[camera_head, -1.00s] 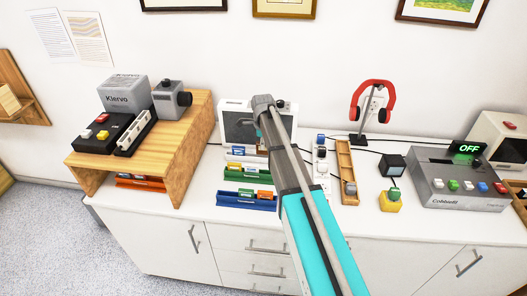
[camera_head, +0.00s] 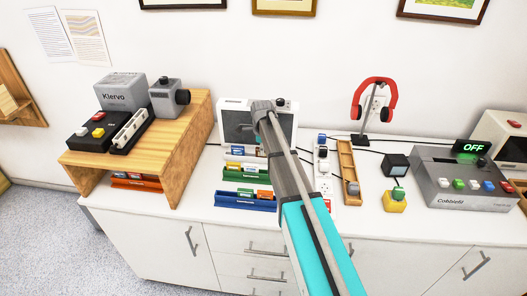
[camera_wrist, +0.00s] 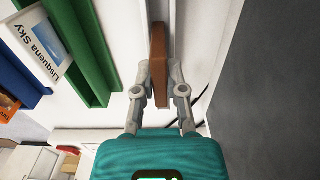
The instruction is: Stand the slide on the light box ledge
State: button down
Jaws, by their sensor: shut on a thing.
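The brown slide (camera_wrist: 158,52) is between the two grey fingertips of my gripper (camera_wrist: 158,78) in the wrist view, seen edge-on. My gripper is shut on it. A white and a grey strip run alongside the slide, and a large dark grey face (camera_wrist: 285,85) fills the right side. In the head view, the light box (camera_head: 229,104) is a white frame with a dark panel, standing against the wall. My arm crosses in front of it and hides the gripper and slide. I cannot tell whether the slide touches the ledge.
A green rack (camera_wrist: 88,55) and a card marked "Lisquena Sky" (camera_wrist: 45,45) are left of the gripper. The blue rack (camera_head: 238,202) holds coloured items. A power strip (camera_head: 323,175) and wooden tray (camera_head: 346,165) lie right of my arm. A wooden stand (camera_head: 180,150) is at left.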

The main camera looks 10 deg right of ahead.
jog(key=shift+f, duration=0.15)
jog(key=c, duration=1.1)
grip_release()
jog(key=shift+c, duration=0.2)
jog(key=o, duration=0.4)
jog(key=shift+o, duration=0.2)
notch_tip(320, 180, up, 12)
jog(key=p, duration=1.2)
jog(key=shift+s, duration=0.1)
